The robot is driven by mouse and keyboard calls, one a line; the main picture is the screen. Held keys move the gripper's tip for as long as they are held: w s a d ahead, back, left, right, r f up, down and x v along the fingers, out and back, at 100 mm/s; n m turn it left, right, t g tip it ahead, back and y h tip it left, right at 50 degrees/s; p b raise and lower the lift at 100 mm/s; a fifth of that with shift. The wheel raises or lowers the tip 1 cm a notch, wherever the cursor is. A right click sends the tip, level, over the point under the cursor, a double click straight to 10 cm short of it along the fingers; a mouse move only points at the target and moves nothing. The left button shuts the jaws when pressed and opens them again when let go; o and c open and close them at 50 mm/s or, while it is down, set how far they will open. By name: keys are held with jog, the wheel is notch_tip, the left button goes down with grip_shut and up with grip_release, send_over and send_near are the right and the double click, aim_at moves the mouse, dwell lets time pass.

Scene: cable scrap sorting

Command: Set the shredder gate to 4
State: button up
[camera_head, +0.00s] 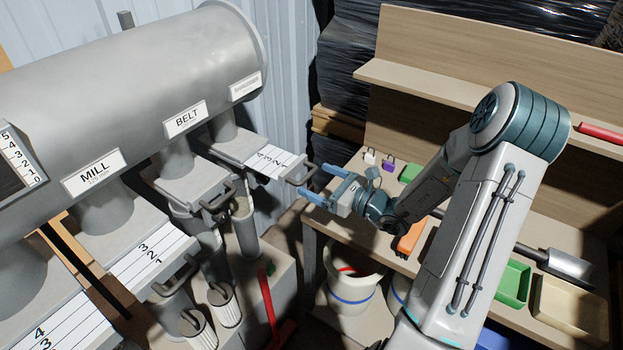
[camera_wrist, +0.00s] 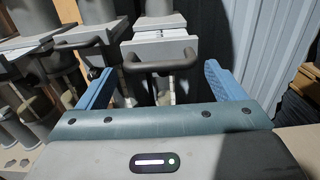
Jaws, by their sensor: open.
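The rightmost gate slide (camera_head: 268,160) sticks out below a pipe whose label (camera_head: 245,86) is too small to read; the two labels left of it read BELT and MILL. Its white scale shows several numbers, seemingly up to 4. A dark bar handle (camera_head: 300,173) is on its front end. My gripper (camera_head: 316,181) is open and empty at this handle, its blue fingers spread. In the wrist view the handle (camera_wrist: 160,63) lies ahead between the two fingers, with a gap on each side. Which number the slide is set at cannot be told.
The BELT slide handle (camera_head: 218,196) and MILL slide (camera_head: 145,258) stand close to the left. Below are a white bucket (camera_head: 350,295) and a red-handled tool (camera_head: 267,300). A wooden workbench with bins, including a green one (camera_head: 512,284), stands at right.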

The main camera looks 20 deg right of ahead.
jog(key=b+v, duration=0.1)
jog(key=v, duration=0.9)
jog(key=shift+s+d+b, duration=0.15)
jog(key=shift+s+b, duration=0.1)
jog(key=shift+b, duration=0.1)
jog(key=s+a+r+n+g+h, duration=0.2)
jog(key=s+a+n+g, duration=0.8)
jog(key=a+n+g, duration=0.4)
jog(key=s+d+r+n+t+h, duration=0.2)
jog(key=s+r+n+h, duration=0.4)
jog(key=n, duration=0.8)
jog(key=shift+s+d+r+t+h, duration=0.35)
jog(key=shift+t+h, duration=0.55)
jog(key=shift+h, duration=1)
